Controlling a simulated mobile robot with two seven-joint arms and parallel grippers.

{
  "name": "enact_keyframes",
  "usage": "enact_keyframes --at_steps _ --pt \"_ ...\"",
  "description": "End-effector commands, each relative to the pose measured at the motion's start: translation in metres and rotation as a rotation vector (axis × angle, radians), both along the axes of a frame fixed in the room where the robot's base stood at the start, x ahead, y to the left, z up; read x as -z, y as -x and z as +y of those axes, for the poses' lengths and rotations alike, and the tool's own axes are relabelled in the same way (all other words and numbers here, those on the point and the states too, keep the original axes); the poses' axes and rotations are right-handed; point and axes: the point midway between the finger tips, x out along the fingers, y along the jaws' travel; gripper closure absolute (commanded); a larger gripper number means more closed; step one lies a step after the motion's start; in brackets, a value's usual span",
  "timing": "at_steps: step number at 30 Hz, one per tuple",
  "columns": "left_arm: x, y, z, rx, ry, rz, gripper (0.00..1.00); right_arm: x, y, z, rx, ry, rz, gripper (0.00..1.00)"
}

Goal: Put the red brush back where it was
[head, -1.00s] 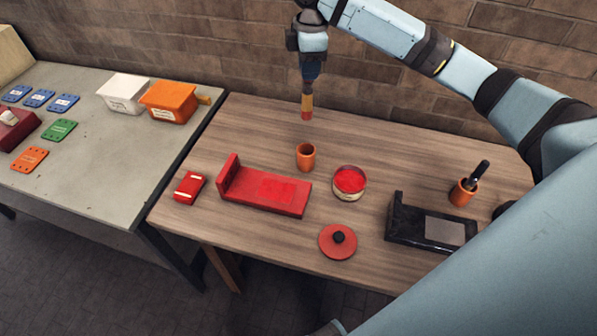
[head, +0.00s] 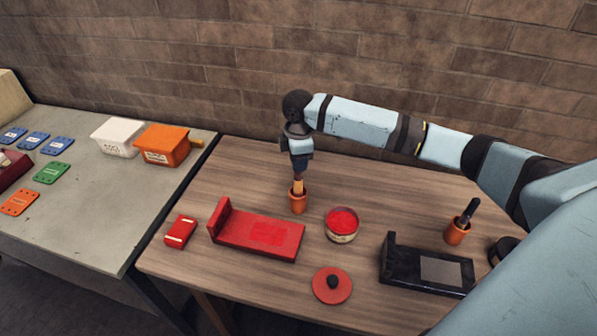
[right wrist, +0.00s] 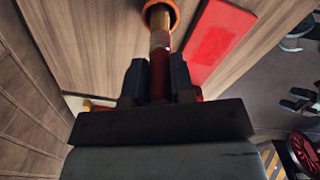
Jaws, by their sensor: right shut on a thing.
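The red brush (head: 298,187) is upright, with its lower end at the mouth of an orange cup (head: 298,204) on the wooden table. My right gripper (head: 299,173) is shut on the brush's upper part, above the cup. In the right wrist view the brush (right wrist: 160,50) runs from between the fingers (right wrist: 157,80) into the cup's opening (right wrist: 172,12). How deep the brush sits in the cup is hard to tell.
A red stand (head: 255,235) and an open red tin (head: 342,224) are near the cup. A red lid (head: 332,286), a black stand (head: 425,266) and a second orange cup (head: 457,232) with a dark brush are further right. A small red box (head: 180,232) lies left.

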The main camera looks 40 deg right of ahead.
Motion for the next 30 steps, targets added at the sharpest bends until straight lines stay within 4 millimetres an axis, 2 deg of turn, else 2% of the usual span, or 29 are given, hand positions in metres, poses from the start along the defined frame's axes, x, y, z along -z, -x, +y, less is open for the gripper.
enact_keyframes --at_steps 10,21,22,25,30 --pt "-0.002 0.001 -0.001 0.001 0.002 0.000 0.11 0.041 0.000 0.001 0.000 0.000 0.001 1.00" --pt "-0.006 0.000 -0.001 0.001 0.003 -0.004 0.11 0.046 0.001 0.000 0.000 0.000 0.001 1.00" --pt "-0.006 0.000 -0.001 0.001 0.003 -0.004 0.11 0.047 0.001 0.000 0.000 0.001 0.001 0.75" --pt "-0.005 0.000 -0.001 0.001 0.003 -0.004 0.11 0.047 0.001 0.000 0.000 0.000 0.001 0.52" --pt "-0.005 0.000 -0.001 0.000 0.004 -0.003 0.11 0.046 0.000 0.000 0.000 0.000 0.001 0.52"
